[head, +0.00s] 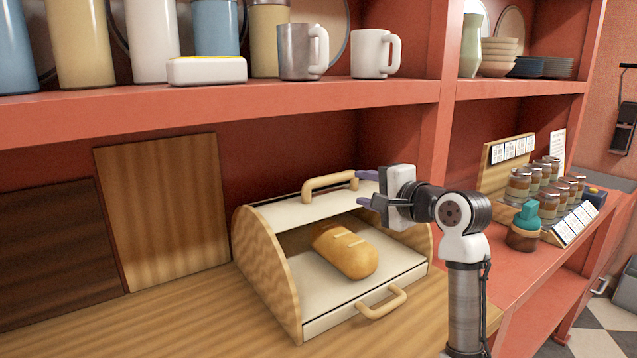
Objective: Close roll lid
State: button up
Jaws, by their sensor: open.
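The bread box (266,270) has wooden curved sides and stands on the wooden counter. Its cream roll lid (325,208) is rolled up and back, with a wooden handle (330,183) on top. A loaf of bread (346,250) lies inside, seen through the open front. A second wooden handle (381,302) sits low on the front. My gripper (366,188) is open and empty, with its fingers pointing left near the right end of the lid, to the right of the lid's handle. Whether a finger touches the lid cannot be told.
A red shelf (230,103) with canisters and mugs runs above the box. Cutting boards (163,212) lean at the back left. A spice rack (515,160) with several jars and a teal-topped pot (525,225) stand at right. The counter at front left is clear.

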aim_at(331, 181)
jog(key=p+x, duration=0.4)
jog(key=x, duration=0.9)
jog(key=shift+w+a+f, duration=0.1)
jog(key=shift+w, duration=0.3)
jog(key=shift+c, duration=0.4)
grip_shut()
